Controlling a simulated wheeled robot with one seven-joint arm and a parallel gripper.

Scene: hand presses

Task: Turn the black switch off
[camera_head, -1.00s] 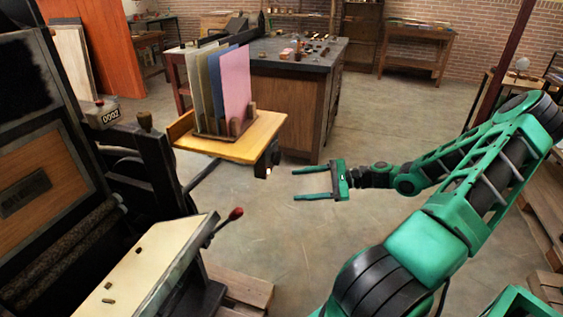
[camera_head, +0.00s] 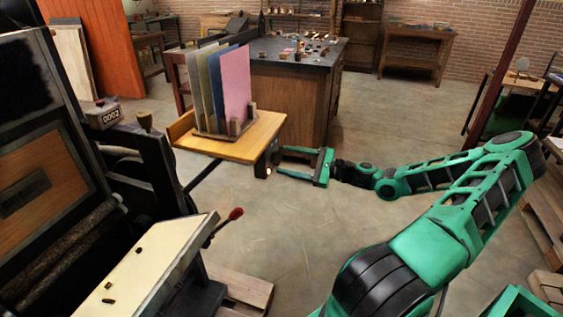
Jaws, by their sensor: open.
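The black switch (camera_head: 264,163) is a small dark box on the right end of the wooden shelf (camera_head: 262,133). A small orange-white light glows low on it. My gripper (camera_head: 280,162) is open and empty, with its two fingers pointing left at the switch. The fingertips are right beside the box's right side, one higher and one lower in the picture. I cannot tell whether they touch it. The switch's lever or rocker is too small to make out.
Upright coloured boards (camera_head: 235,90) stand in a rack on the shelf, just above the switch. The press (camera_head: 155,170) with its red-knobbed lever (camera_head: 236,213) is at the left. A dark-topped cabinet (camera_head: 300,100) stands behind. The floor below my gripper is clear.

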